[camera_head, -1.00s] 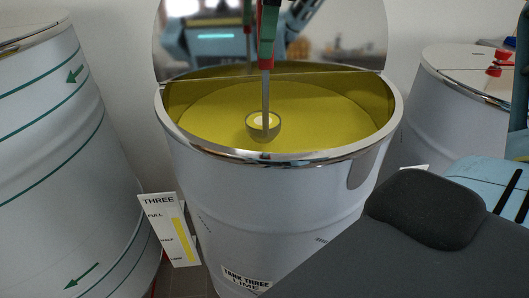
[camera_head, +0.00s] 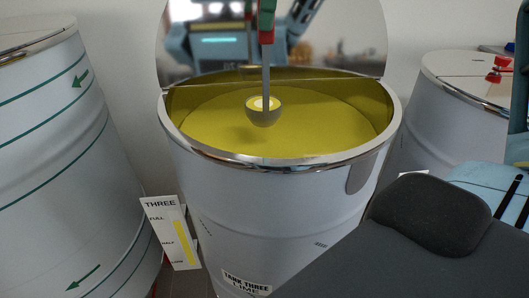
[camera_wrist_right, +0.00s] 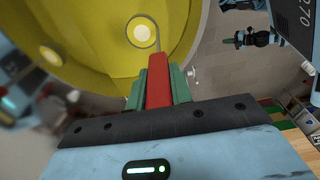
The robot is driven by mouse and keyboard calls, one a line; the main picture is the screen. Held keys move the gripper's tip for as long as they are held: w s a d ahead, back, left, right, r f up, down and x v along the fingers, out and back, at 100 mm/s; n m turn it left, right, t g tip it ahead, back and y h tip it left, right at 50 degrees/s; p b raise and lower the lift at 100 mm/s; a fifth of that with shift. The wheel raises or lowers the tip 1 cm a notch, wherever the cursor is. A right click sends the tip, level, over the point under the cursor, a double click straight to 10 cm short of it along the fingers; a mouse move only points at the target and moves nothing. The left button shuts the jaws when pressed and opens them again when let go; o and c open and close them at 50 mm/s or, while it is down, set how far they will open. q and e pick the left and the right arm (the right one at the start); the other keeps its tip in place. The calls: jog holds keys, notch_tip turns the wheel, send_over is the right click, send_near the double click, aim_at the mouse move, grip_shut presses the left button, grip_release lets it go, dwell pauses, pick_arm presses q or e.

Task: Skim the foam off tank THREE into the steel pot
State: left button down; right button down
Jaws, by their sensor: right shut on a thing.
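Tank THREE (camera_head: 250,200) is a white drum with a steel rim, open, holding yellow liquid (camera_head: 320,120). My right gripper (camera_head: 266,20), with green fingers, is shut on the red handle of a ladle above the tank; it also shows in the right wrist view (camera_wrist_right: 158,85). The ladle's steel bowl (camera_head: 263,117) hangs upright over the liquid, apart from it, with a dark shadow on the surface below. White stuff, seemingly foam (camera_head: 263,103), lies in the bowl. No clear foam shows on the liquid in the head view. The steel pot and my left gripper are not seen.
The tank's mirror-like lid (camera_head: 180,35) stands up behind the opening and reflects me. A white tank with green bands (camera_head: 50,150) stands at left, another with a red valve (camera_head: 500,66) at right. A level card marked THREE (camera_head: 170,232) is at the tank's front left.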

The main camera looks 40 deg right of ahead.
jog(key=shift+r, duration=2.35)
